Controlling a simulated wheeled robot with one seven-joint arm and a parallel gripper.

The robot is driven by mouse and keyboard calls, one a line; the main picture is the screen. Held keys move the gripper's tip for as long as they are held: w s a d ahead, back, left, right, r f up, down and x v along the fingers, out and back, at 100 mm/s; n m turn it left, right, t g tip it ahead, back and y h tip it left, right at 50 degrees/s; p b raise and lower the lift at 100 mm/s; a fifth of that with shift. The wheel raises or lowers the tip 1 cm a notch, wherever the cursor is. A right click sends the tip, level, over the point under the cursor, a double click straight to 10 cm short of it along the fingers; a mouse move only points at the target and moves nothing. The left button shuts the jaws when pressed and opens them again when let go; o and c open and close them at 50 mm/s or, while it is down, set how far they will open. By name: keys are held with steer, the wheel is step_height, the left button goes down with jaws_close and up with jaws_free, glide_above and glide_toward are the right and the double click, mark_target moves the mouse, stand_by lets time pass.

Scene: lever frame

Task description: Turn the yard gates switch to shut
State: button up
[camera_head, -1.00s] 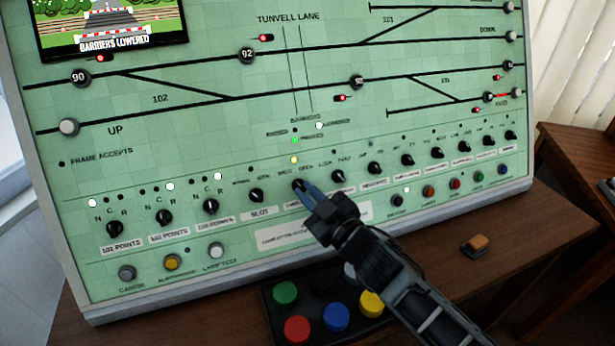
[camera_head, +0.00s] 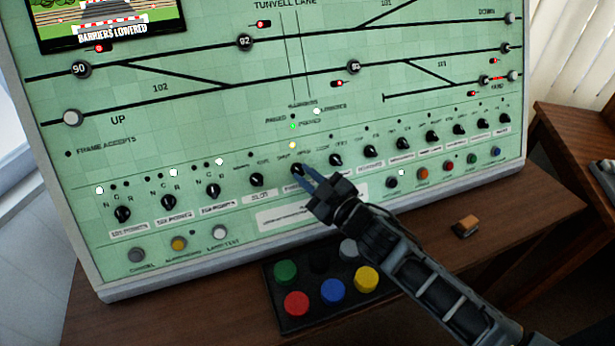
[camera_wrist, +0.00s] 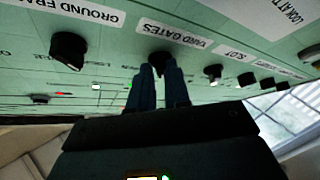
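The yard gates switch (camera_head: 297,169) is a black rotary knob in the lower row of the green panel, with small legends above it. In the wrist view the knob (camera_wrist: 160,57) sits by its white YARD GATES label (camera_wrist: 172,34), seen upside down. My gripper (camera_head: 305,174) is right at this knob, its two blue fingers slightly apart. In the wrist view the fingers (camera_wrist: 160,72) point at the knob and partly cover it; I cannot tell whether they touch it. The knob's pointer direction is too small to read.
Similar knobs stand close on both sides, including the slot knob (camera_head: 256,180) and a knob to the right (camera_head: 335,160). A black box (camera_head: 318,318) with several coloured buttons lies on the brown desk below my arm. A small orange-brown block (camera_head: 466,226) lies to the right.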

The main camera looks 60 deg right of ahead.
steer(key=o, duration=0.3)
steer(key=b+v, duration=0.2)
steer(key=v, duration=0.5)
steer(key=shift+s+a, duration=0.1)
steer(key=shift+s, duration=0.25)
steer(key=shift+a, duration=0.1)
steer(key=s+a+r+m+y, duration=0.1)
steer(key=s+a, duration=0.5)
steer(key=s, duration=0.1)
steer(key=s+a+r+m+g+y, duration=0.1)
steer(key=s+a+r+y, duration=0.1)
steer(key=s+a, duration=0.4)
steer(key=s+a+r+m+g+y, duration=0.1)
steer(key=s+a+r+y, duration=0.1)
steer(key=s+a, duration=0.4)
steer(key=shift+a+v, duration=0.15)
steer(key=shift+v, duration=0.6)
steer(key=shift+a+v, duration=0.15)
steer(key=shift+v, duration=0.55)
